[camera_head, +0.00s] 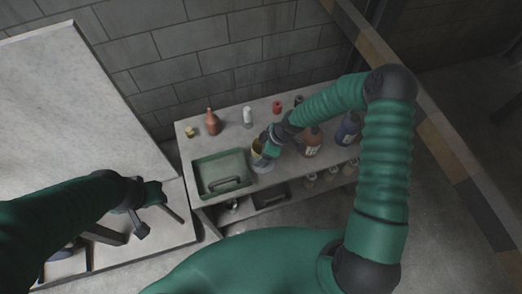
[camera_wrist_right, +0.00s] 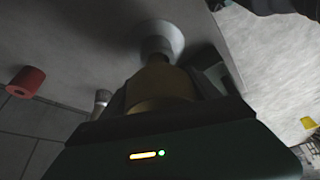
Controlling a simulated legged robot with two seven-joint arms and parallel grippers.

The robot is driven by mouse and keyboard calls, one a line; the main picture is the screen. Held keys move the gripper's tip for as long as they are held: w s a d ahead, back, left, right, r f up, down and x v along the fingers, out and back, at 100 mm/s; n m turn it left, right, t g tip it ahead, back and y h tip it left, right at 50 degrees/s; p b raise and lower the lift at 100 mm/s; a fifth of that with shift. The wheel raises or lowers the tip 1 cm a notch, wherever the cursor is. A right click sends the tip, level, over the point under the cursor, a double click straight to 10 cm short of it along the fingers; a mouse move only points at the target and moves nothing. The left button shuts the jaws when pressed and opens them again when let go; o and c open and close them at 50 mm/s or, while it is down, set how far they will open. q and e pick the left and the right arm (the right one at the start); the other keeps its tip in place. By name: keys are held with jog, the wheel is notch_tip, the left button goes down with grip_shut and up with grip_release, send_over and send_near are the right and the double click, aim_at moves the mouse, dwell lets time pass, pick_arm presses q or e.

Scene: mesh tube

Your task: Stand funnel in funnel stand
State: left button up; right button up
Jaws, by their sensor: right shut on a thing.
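My right gripper (camera_head: 266,148) is over the small table and shut on a tan piece (camera_wrist_right: 160,85), which I take to be the funnel. The tan piece shows as a small yellowish shape (camera_head: 258,146) in the head view. A pale grey round piece (camera_wrist_right: 160,40) lies just beyond it in the wrist view, and also shows below the gripper in the head view (camera_head: 262,165). It looks like the funnel stand. I cannot tell whether the two touch. My left gripper (camera_head: 161,224) looks open and empty at the white table's edge.
A green tray (camera_head: 196,180) with a dark handle sits left of the right gripper. An orange-brown bottle (camera_head: 212,122), a white bottle (camera_head: 247,117), a red cylinder (camera_head: 277,107), a brown bottle (camera_head: 312,142) and a dark blue bottle (camera_head: 348,128) stand around. A yellow cup (camera_head: 190,132) is at far left.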

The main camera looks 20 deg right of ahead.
jog(key=shift+f+b, duration=0.3)
jog(key=shift+f, duration=0.2)
jog(key=o, duration=1.5)
